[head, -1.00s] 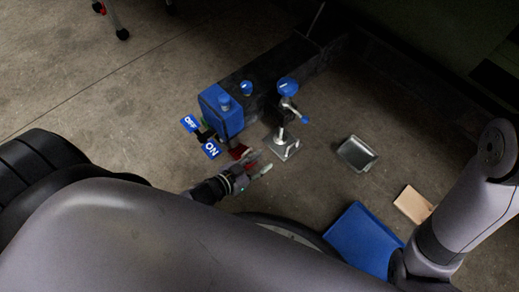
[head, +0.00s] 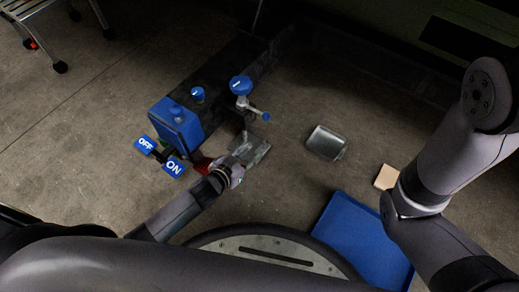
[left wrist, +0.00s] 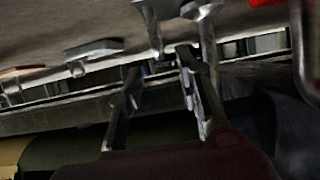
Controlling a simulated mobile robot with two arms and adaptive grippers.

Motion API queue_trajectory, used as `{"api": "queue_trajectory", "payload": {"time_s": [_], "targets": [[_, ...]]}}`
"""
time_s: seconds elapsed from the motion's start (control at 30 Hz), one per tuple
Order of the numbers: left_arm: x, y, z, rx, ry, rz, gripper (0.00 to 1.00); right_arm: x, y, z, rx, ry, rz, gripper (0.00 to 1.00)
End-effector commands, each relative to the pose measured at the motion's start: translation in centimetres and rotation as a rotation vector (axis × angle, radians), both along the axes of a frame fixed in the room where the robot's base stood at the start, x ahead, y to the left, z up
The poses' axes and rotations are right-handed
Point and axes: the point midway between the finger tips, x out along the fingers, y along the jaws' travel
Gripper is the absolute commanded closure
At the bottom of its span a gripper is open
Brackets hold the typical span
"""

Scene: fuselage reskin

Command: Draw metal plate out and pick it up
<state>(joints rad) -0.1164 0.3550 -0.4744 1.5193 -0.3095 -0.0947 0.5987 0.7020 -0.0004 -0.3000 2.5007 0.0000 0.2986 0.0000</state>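A flat grey metal plate (head: 252,148) lies at the foot of a blue-knobbed clamp device (head: 241,88) in the head view. My left gripper (head: 236,168) is low, at the plate's near side. Whether it touches the plate is unclear. In the left wrist view, the two fingers of my left gripper (left wrist: 160,88) stand apart with no plate clearly between them. Metal fittings show beyond the fingertips, but which one is the plate I cannot tell. My right arm shows at the right of the head view; its gripper is not visible.
A blue box (head: 176,128) with OFF and ON signs (head: 160,156) stands left of the plate. A shallow grey metal tray (head: 327,142) lies to the right on open floor. A blue panel (head: 362,240) and a tan block (head: 386,177) lie nearer my right arm. A wheeled cart (head: 50,30) is at upper left.

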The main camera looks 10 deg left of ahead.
Motion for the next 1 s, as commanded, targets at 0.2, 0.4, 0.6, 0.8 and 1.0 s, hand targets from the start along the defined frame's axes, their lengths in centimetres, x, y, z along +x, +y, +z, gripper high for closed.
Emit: {"api": "queue_trajectory", "payload": {"time_s": [0.2, 0.4, 0.6, 0.8, 1.0], "targets": [[3.5, -1.4, -1.9, 0.000, -0.003, 0.000, 0.68, 0.0, 0.0, -3.0, 0.000, 0.000, 0.000, 1.00], [5.1, -2.1, -2.4, -0.001, -0.001, 0.000, 0.68, 0.0, 0.0, -4.1, 0.000, 0.000, 0.000, 1.00], [5.5, -2.3, -2.4, -0.002, 0.001, 0.001, 0.68, 0.0, 0.0, -4.2, -0.001, 0.000, 0.000, 1.00], [5.5, -2.2, -2.4, -0.001, 0.000, 0.000, 0.68, 0.0, 0.0, -4.1, -0.001, 0.000, 0.000, 1.00], [5.4, -2.2, -2.4, -0.001, 0.000, 0.000, 0.82, 0.0, 0.0, -4.1, -0.001, 0.000, 0.000, 1.00]]}}
